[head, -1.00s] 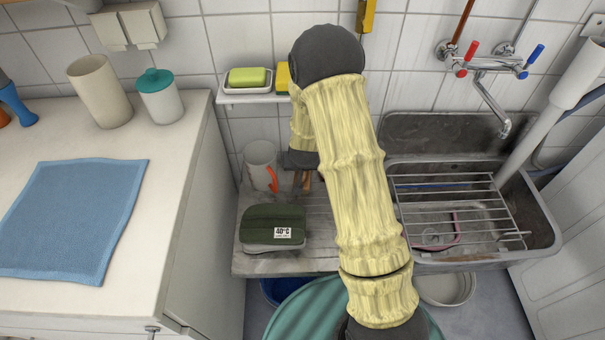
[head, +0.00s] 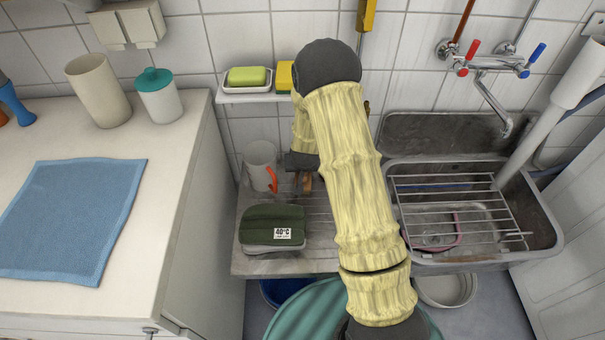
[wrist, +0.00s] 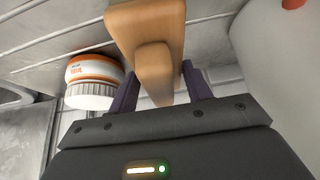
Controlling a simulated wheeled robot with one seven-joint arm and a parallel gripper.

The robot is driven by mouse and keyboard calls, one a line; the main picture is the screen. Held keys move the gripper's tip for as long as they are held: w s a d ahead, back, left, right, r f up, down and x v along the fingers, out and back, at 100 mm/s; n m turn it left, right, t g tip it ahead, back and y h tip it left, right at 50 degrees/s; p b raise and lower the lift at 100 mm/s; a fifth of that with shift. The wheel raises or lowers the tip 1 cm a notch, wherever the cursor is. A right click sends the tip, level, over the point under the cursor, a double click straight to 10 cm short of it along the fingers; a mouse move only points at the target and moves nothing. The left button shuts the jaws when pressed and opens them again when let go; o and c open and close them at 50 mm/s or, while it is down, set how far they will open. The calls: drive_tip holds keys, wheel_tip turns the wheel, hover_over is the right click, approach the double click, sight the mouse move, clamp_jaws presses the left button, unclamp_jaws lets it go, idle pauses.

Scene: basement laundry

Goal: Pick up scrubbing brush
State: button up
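The wooden scrubbing brush (wrist: 150,28) stands up between the two dark fingers of my gripper (wrist: 161,85) in the wrist view. Its brown narrow part points towards my palm, and pale gaps show between it and the fingers. The fingers are spread apart on either side; contact at their tips is not clear. In the head view only a small brown piece of the brush (head: 307,183) shows on the drainboard, beside my gripper. My arm hides the rest.
A pale mug (head: 260,162) with an orange thing stands left of the brush. A green folded item with a 40°C label (head: 272,226) lies in front. An orange-and-white jar (wrist: 92,80) stands close by. The sink with a wire rack (head: 450,205) is right; a soap shelf (head: 250,98) is above.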

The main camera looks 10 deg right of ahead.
drive_tip(key=shift+c, duration=0.9)
